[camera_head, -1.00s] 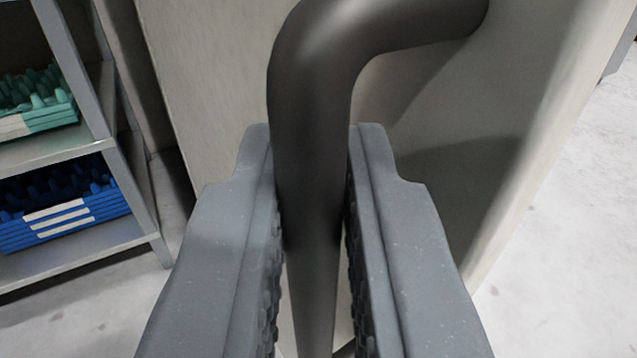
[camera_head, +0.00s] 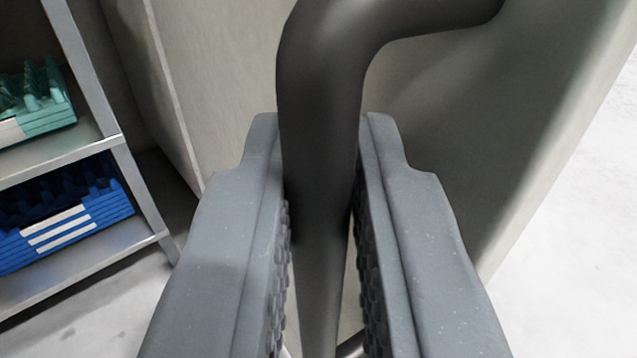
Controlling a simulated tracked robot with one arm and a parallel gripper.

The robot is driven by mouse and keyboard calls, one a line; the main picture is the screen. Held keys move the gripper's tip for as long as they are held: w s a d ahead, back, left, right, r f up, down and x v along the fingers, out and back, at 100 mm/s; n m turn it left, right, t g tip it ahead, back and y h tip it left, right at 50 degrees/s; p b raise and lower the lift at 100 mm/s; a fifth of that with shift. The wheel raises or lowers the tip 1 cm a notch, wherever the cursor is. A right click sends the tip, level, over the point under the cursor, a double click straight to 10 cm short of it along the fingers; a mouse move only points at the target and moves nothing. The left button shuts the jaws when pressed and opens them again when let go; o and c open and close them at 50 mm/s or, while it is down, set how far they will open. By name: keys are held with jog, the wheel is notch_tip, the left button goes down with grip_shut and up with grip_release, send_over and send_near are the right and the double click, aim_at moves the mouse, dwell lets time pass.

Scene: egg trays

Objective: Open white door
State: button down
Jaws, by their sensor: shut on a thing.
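The white door (camera_head: 440,150) stands upright ahead of me, its pale face spanning the middle and right of the view. A dark grey, bent tubular handle (camera_head: 320,100) is fixed to it and curves back into the door at the top right. My gripper (camera_head: 322,160) is shut on the upright part of the handle, one grey finger on each side. The lower end of the handle is partly hidden between the fingers.
A metal shelf (camera_head: 75,160) at the left holds teal egg trays (camera_head: 40,115) above blue egg trays (camera_head: 65,225). Pale, clear floor (camera_head: 575,230) shows at the right, beyond the door's edge.

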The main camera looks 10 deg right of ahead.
jog(key=shift+w+a+r, duration=0.1)
jog(key=shift+w+r, duration=0.1)
jog(key=shift+w, duration=0.05)
jog(key=c, duration=1.8)
grip_release()
jog(key=shift+w+f, duration=0.1)
jog(key=s, duration=0.4)
jog(key=s+a, duration=0.1)
jog(key=s, duration=0.4)
jog(key=s+a, duration=0.1)
jog(key=s, duration=0.3)
jog(key=shift+s+a+f, duration=0.1)
jog(key=shift+s, duration=0.3)
